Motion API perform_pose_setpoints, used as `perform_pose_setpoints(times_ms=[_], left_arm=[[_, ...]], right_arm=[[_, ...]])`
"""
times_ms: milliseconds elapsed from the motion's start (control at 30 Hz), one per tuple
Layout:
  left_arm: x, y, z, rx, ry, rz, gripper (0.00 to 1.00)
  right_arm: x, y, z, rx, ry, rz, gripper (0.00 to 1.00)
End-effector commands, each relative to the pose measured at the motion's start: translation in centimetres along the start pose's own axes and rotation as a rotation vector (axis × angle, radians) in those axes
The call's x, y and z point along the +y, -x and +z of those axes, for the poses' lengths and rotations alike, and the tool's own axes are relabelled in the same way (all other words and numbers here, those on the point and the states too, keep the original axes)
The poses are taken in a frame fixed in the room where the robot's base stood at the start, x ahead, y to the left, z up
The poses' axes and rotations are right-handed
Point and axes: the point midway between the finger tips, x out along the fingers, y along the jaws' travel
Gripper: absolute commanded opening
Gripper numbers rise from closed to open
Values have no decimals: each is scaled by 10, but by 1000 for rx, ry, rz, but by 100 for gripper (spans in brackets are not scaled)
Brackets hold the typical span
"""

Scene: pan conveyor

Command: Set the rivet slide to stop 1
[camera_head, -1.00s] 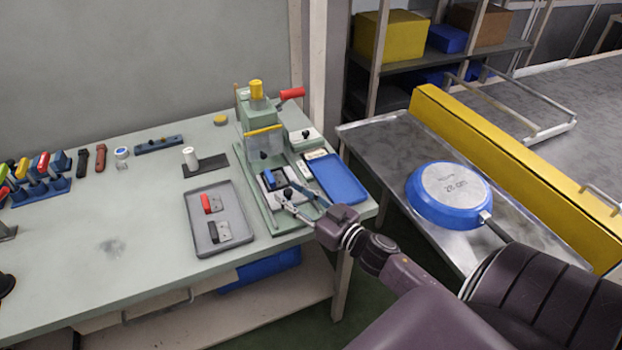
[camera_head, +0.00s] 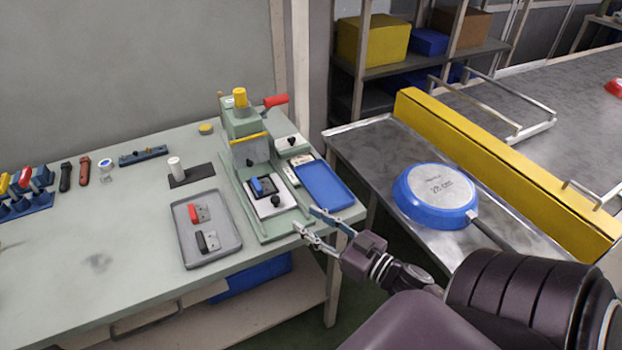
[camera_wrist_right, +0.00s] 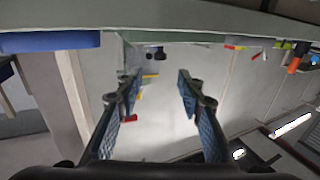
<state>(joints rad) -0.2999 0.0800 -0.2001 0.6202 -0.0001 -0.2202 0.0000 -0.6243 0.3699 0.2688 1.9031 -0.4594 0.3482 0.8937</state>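The green rivet press (camera_head: 243,140) stands on the bench with a yellow-topped head and a red lever. On its base is a light slide plate (camera_head: 268,208) with a black knob and a dark nest holding a blue-and-black piece (camera_head: 262,185). The stop marks are too small to read. My right gripper (camera_head: 305,218) is open and empty at the bench's front edge, right of the slide and apart from it. Its spread fingers show in the right wrist view (camera_wrist_right: 156,78), with nothing between them. My left gripper is out of view.
A grey tray (camera_head: 222,246) with a red and a black handle lies left of the press. A blue tray (camera_head: 330,187) lies right of it. A blue pan (camera_head: 434,195) rests upside down on the metal table beside the yellow barrier (camera_head: 500,165).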

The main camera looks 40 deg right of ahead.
Motion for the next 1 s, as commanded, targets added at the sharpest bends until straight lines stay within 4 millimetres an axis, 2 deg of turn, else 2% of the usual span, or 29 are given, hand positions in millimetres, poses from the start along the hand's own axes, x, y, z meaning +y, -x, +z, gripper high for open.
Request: perform_pose_setpoints(times_ms=[67,167,267,300,400,533,633,700,767,867,967,1000], left_arm=[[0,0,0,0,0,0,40],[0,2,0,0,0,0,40],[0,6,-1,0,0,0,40],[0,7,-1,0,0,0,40],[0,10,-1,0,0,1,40],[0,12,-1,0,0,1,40],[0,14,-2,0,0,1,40],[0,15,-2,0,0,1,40],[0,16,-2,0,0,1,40],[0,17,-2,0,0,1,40],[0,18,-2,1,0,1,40],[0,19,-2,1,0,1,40]], right_arm=[[-4,-5,-4,8,20,-13,35],[-24,-28,-24,48,123,-68,35],[-62,-63,-61,131,333,-162,35],[-80,-77,-79,177,440,-202,35],[-124,-103,-118,291,710,-280,35],[-170,-121,-156,441,1035,-357,35],[-204,-122,-169,584,1307,-475,35],[-222,-118,-164,687,1525,-604,35],[-228,-113,-151,764,1721,-726,35],[-211,-108,-124,844,2040,-947,35],[-163,-105,-98,848,2328,-1192,35],[-138,-104,-91,828,2426,-1291,35]])
